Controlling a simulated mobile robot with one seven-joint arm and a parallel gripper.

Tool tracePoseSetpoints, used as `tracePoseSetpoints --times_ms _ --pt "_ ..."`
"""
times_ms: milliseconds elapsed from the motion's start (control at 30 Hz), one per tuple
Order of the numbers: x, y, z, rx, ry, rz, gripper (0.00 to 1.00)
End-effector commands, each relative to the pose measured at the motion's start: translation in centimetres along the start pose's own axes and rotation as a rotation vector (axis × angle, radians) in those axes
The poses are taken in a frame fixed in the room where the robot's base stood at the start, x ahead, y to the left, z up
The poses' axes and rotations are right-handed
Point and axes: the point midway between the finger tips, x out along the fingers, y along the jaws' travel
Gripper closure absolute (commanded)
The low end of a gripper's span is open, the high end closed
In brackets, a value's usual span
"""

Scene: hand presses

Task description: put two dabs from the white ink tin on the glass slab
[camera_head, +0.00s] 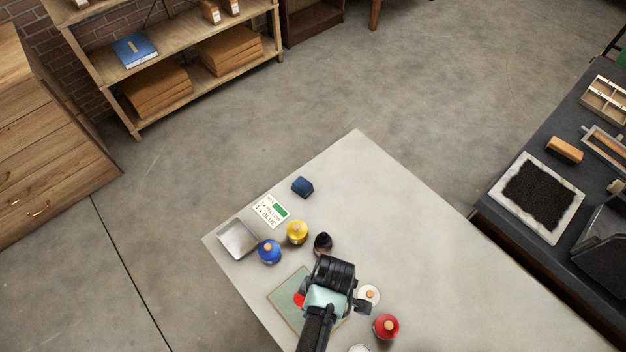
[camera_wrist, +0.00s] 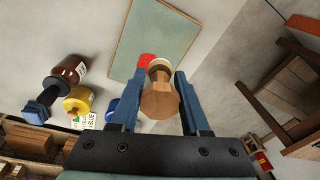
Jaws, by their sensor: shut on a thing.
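The glass slab (camera_head: 283,298), a pale green sheet with a tan edge, lies on the table and is partly hidden by my arm. It also shows in the wrist view (camera_wrist: 160,32). My gripper (camera_wrist: 157,105) is shut on a wooden-handled tool (camera_wrist: 160,101) with a pale collar, its far end toward the slab. A red patch (camera_wrist: 147,60) shows beside the tool's end, over the slab; whether it touches the slab I cannot tell.
Blue (camera_head: 269,254), yellow (camera_head: 297,235), dark (camera_head: 323,243) and red (camera_head: 386,330) pots stand around the slab. A metal tray (camera_head: 238,240), a printed card (camera_head: 270,211) and a dark blue block (camera_head: 302,187) lie farther back. The table's right side is clear.

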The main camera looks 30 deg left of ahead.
Motion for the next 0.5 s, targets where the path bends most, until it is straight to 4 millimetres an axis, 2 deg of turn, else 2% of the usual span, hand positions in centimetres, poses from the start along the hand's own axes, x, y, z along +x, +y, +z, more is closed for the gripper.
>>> tracePoseSetpoints --times_ms 267,500 --pt "1.4 -0.1 0.2 -0.023 -0.001 -0.002 1.00" --pt "3.9 0.1 0.5 -0.023 -0.001 -0.002 1.00"
